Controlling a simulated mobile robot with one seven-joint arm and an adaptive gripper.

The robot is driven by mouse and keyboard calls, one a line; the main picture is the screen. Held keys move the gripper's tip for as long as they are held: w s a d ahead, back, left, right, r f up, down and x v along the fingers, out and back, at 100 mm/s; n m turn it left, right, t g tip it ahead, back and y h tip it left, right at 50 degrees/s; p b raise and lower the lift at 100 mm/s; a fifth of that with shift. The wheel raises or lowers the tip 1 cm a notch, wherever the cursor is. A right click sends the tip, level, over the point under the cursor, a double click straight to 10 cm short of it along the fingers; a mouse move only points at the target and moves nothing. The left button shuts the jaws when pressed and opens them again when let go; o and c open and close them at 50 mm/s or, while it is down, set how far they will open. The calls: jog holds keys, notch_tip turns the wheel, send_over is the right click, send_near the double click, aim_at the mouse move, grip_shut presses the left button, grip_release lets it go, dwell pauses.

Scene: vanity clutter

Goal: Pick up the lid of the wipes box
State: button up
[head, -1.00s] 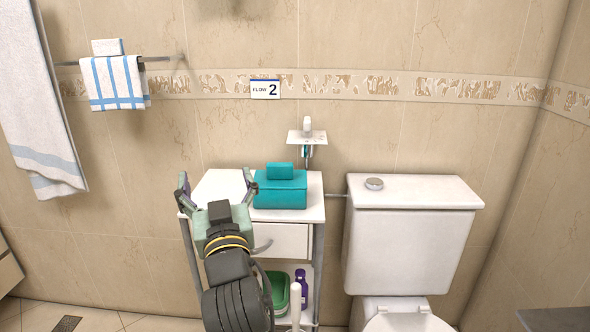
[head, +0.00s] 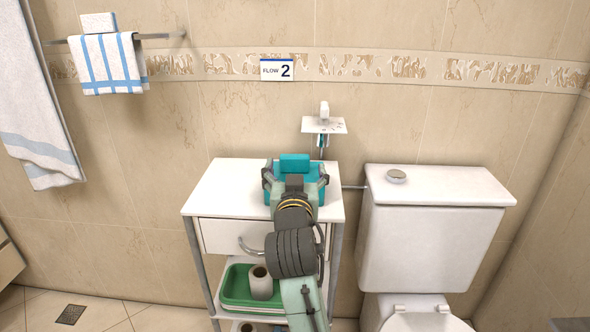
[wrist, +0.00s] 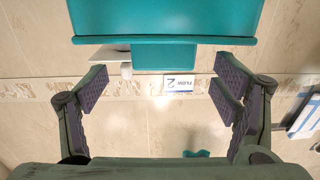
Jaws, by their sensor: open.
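The teal wipes box (head: 275,165) stands on the white cabinet top, with a raised block-shaped handle (head: 294,163) on its lid. In the wrist view, which is upside down, the box (wrist: 165,15) fills the top and the lid's rim (wrist: 110,40) runs across it. The handle (wrist: 165,57) juts down in that picture, roughly centred between my fingers. My gripper (head: 295,178) is open and in front of the box, hiding much of its front. In the wrist view my gripper (wrist: 162,85) shows spread, empty fingers, apart from the handle.
The white cabinet top (head: 222,192) is clear left of the box. A small wall shelf (head: 323,125) with a white item is behind it. A toilet tank (head: 430,235) stands to the right. Below, a green tray (head: 238,287) and a paper roll (head: 261,283) sit on a shelf.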

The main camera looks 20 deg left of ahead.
aim_at(295, 163)
jog(key=x, duration=0.2)
jog(key=p+x, duration=0.1)
jog(key=x, duration=0.2)
jog(key=shift+a+f, duration=0.2)
jog(key=shift+a, duration=0.05)
jog(key=c, duration=1.2)
jog(key=shift+o, duration=0.2)
